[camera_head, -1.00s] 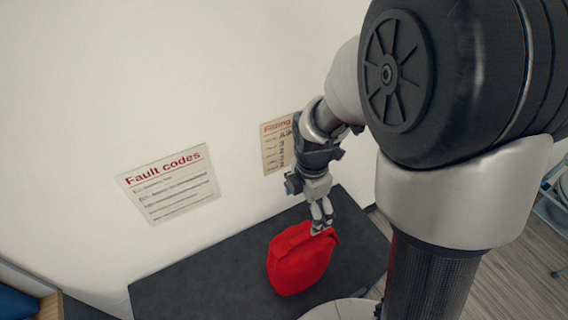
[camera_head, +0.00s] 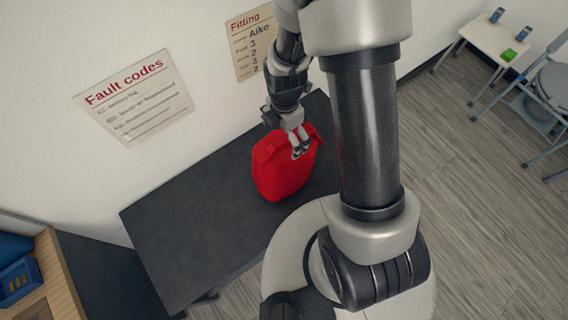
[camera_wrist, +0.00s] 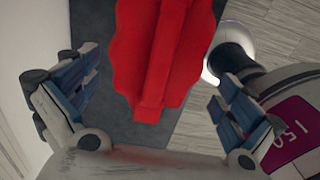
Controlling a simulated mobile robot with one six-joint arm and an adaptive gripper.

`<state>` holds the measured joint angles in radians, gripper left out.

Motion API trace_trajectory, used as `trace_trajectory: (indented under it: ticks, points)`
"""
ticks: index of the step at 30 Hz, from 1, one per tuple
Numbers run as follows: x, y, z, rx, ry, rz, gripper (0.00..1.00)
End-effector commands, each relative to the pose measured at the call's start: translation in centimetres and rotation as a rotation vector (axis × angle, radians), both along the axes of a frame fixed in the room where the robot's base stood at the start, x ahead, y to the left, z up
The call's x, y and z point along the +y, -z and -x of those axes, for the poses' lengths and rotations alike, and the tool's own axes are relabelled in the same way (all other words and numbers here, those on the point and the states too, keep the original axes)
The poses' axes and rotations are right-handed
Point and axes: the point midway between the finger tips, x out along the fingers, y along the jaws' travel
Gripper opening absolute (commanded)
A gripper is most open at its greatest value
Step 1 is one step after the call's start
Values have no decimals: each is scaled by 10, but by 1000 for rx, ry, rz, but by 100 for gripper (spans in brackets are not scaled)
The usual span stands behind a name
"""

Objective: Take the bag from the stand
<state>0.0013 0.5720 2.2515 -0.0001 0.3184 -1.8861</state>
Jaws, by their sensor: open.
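The red bag (camera_head: 283,172) stands upright on the dark stand top (camera_head: 190,225). In the wrist view the bag (camera_wrist: 160,55) fills the upper middle, with a raised strip along its top. My gripper (camera_head: 300,147) is at the bag's upper right part in the head view. In the wrist view my gripper (camera_wrist: 160,100) is open, with one finger on either side of the bag's near end. Gaps show between the fingers and the bag there. The fingers look empty.
A "Fault codes" sheet (camera_head: 135,97) and a "Fitting" sheet (camera_head: 250,42) are on the wall behind the stand. A wooden-edged unit with a blue bin (camera_head: 18,275) is at the lower left. A small white table (camera_head: 495,38) and a chair (camera_head: 550,85) stand at the upper right.

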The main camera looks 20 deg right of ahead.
Motion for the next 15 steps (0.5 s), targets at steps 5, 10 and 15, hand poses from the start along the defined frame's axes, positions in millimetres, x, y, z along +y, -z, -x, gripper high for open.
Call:
trace_trajectory:
  ticks: [5,10,15]
  points:
    - [1,28,-1,1,0,0,100]
    - [1,34,-1,0,0,0,100]
    - [1,33,-1,-1,0,0,99]
